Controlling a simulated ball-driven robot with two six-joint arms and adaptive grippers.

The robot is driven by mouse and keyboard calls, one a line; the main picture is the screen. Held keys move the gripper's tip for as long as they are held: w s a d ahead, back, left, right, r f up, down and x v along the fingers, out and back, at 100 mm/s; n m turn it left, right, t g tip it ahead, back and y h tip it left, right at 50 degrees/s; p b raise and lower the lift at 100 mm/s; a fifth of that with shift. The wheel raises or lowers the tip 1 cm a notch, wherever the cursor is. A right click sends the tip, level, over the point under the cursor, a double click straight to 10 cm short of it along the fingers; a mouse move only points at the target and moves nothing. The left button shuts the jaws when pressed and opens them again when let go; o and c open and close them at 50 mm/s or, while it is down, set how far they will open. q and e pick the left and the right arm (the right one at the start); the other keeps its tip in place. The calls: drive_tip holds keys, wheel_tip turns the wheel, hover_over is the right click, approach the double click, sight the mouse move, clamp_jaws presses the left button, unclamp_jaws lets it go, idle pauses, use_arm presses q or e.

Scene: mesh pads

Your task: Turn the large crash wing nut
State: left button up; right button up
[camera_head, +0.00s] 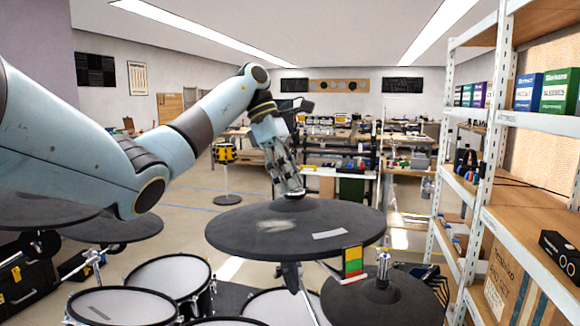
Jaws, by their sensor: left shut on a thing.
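The large crash cymbal (270,234) is a dark grey disc on a stand in the middle, with a pale tape strip on its right half. My left arm reaches in from the left, and my left gripper (291,191) points down at the cymbal's centre. It is shut on the wing nut at the top of the cymbal; the fingers mostly hide the nut. My right gripper is not in view.
A smaller cymbal (378,297) with a bare threaded post (383,265) stands at the lower right, beside a red, yellow and green block (353,262). White-headed drums (122,306) are at the lower left. A metal shelf rack (484,170) borders the right.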

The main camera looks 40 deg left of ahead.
use_arm(q)
drive_tip(key=shift+w+r+m+g+p, duration=0.1)
drive_tip(key=shift+r+m+g+p, duration=0.15)
drive_tip(key=shift+m+p, duration=0.8)
drive_tip(key=shift+f+m+p, duration=0.2)
drive_tip(key=shift+m+p, duration=0.05)
drive_tip(key=shift+p, duration=0.3)
drive_tip(key=o, duration=1.2)
drive_tip(key=shift+c, duration=0.2)
drive_tip(key=shift+f, duration=0.1)
